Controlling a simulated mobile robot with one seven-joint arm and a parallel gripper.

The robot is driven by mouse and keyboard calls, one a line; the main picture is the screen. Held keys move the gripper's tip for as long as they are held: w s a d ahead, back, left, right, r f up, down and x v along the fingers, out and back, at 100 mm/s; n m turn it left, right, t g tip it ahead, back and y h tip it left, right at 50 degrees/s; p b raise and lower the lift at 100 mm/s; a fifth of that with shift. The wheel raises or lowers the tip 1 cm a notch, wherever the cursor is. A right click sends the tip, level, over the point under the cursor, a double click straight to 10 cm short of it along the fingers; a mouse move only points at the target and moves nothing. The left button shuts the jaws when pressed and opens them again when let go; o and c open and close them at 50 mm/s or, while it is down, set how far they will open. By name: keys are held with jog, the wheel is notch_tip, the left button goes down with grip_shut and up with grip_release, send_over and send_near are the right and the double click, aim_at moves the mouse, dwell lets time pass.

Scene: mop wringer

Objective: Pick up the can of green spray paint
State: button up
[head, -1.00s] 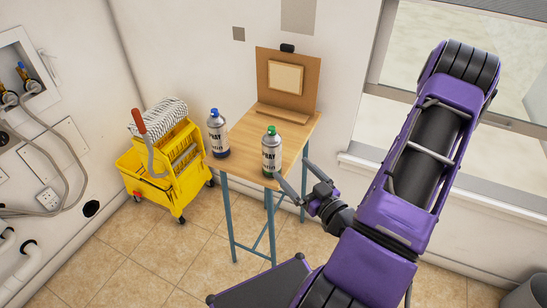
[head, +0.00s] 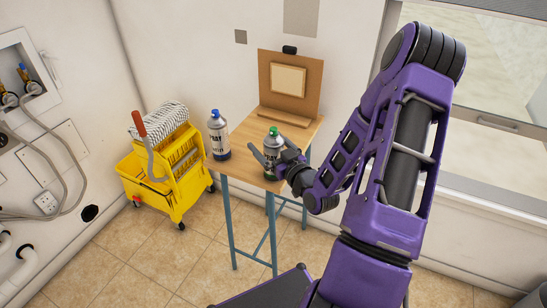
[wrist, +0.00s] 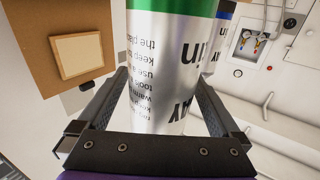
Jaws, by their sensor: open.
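The green spray paint can (head: 273,143), silver with a green cap, stands upright on the small wooden table (head: 246,137). My gripper (head: 266,153) is at the can, partly covering its body in the head view. In the wrist view the can (wrist: 168,70) fills the space between the two open fingers (wrist: 160,105), with its green band at the top of the picture. I see slight gaps beside the fingers, so they do not look closed on it. The blue-capped spray can (head: 218,135) stands to the left; part of it shows behind the green can in the wrist view (wrist: 222,35).
A brown easel board (head: 289,85) stands at the table's back. A yellow mop bucket with wringer (head: 166,170) is on the floor to the left. A wall with a window sill (head: 490,190) is at the right. Tiled floor in front is clear.

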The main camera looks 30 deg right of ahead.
jog(key=shift+w, duration=0.25)
grip_shut()
dwell(0.3)
notch_tip(320, 180, up, 10)
jog(key=p, duration=0.2)
dwell(0.4)
